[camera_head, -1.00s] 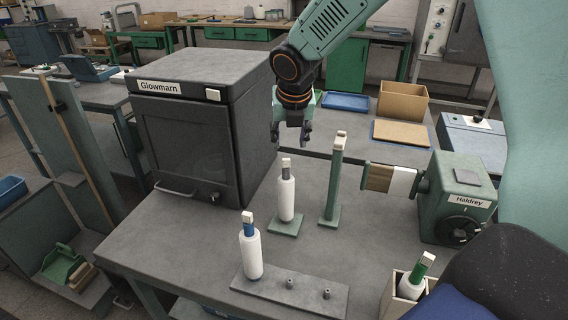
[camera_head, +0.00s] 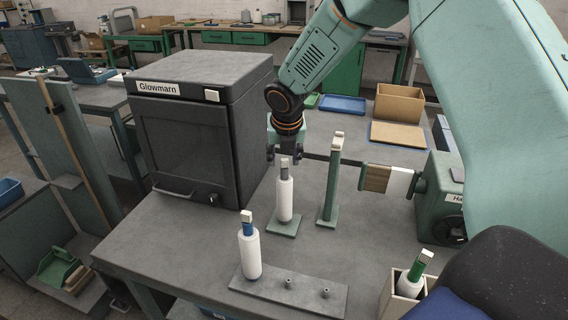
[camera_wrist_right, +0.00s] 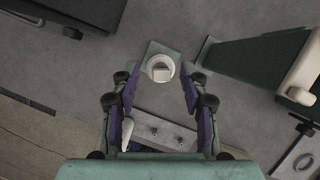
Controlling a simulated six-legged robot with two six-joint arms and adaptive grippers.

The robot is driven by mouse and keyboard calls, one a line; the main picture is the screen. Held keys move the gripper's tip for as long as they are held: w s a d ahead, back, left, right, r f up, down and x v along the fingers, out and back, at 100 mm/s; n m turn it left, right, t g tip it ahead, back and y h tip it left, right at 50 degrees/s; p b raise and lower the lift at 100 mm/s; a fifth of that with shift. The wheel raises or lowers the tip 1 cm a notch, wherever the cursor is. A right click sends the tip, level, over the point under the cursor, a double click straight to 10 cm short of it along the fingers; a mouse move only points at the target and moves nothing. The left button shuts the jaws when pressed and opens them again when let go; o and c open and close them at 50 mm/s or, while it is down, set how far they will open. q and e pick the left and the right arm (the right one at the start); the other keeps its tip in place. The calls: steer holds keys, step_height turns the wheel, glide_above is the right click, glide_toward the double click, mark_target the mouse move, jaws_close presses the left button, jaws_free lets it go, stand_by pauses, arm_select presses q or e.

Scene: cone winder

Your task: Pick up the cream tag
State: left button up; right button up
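Several cream tags show. One cream tag (camera_head: 284,160) caps the grey-tipped white cone (camera_head: 285,198), which stands upright on a small green plate. My right gripper (camera_head: 284,153) is just above and around the top of this cone. In the right wrist view my right gripper (camera_wrist_right: 161,80) is open, with the cream tag (camera_wrist_right: 161,71) between its spread fingers and nothing held. Another cream tag (camera_head: 247,215) tops the blue-tipped cone, and a further cream tag (camera_head: 427,254) tops the green-tipped cone in a box. My left gripper is out of view.
A green post (camera_head: 332,185) with a cream top stands close to the right of the grey-tipped cone. The dark Glowmarn cabinet (camera_head: 187,130) is to the left. A pegged plate (camera_head: 308,290) lies in front. The Haldrey winder (camera_head: 436,210) is at right, partly hidden by my arm.

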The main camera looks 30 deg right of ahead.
mark_target(284, 160)
steer(key=shift+w+d+f, duration=0.1)
steer(key=shift+d+f, duration=0.1)
steer(key=shift+d, duration=0.05)
steer(key=c, duration=0.7)
steer(key=shift+a+r, duration=0.15)
steer(key=shift+a, duration=0.05)
steer(key=shift+r, duration=0.3)
step_height(284, 160, up, 12)
steer(key=p, duration=0.6)
steer(key=shift+r, duration=0.2)
steer(key=shift+d+f, duration=0.1)
steer(key=shift+d, duration=0.05)
